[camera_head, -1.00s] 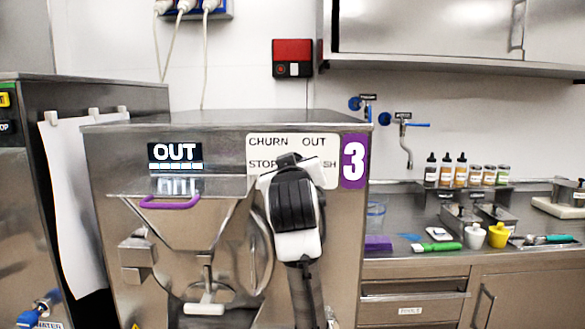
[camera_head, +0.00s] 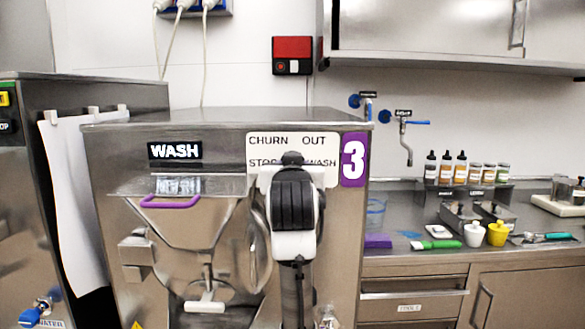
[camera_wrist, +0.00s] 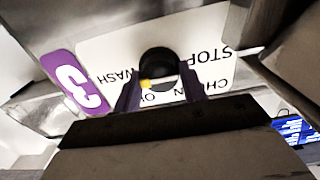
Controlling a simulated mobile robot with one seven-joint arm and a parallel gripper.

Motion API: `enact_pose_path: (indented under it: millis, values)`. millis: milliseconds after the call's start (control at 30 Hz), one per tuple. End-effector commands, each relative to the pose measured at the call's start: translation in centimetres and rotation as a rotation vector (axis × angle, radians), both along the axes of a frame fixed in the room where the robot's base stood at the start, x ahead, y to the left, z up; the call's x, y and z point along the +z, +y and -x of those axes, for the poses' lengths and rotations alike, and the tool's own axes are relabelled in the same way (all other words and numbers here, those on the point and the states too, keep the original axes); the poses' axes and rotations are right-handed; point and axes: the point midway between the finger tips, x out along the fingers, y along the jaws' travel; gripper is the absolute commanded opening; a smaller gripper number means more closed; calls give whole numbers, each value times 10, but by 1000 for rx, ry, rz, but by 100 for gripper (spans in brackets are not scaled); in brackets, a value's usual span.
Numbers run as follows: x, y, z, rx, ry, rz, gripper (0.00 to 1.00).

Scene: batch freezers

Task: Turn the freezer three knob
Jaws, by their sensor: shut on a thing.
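Freezer three (camera_head: 110,170) is a steel machine with a purple "3" label (camera_head: 354,160). Its white knob plate (camera_head: 262,147) reads CHURN, OUT, STOP and WASH, and its display (camera_head: 175,151) reads WASH. My gripper (camera_wrist: 160,85) is shut on the black round knob (camera_wrist: 158,62), one finger on each side, with a small yellow mark beside the knob. The plate (camera_wrist: 105,62) lies behind it. In the head view my arm's end covers most of the knob and part of the plate.
A purple-handled hopper lid (camera_head: 170,202) and a white-handled spout (camera_head: 204,306) are on the freezer's front, left of my arm. A counter (camera_head: 405,200) with bottles and cups stands at the right. Another machine (camera_head: 30,200) stands close at the left.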

Motion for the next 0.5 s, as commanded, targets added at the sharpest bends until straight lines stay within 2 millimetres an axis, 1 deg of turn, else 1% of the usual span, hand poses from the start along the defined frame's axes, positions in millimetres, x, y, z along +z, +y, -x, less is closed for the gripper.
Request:
enact_pose_path:
  millis: [33, 133, 167, 300, 500]
  values:
    - [4, -1, 0, -1, -9, -3, 19]
    - [4, -1, 0, -1, -9, -3, 19]
    - [4, -1, 0, -1, -9, -3, 44]
    - [3, 0, 0, 0, -8, -2, 62]
    - [2, 0, 0, 0, -5, -1, 64]
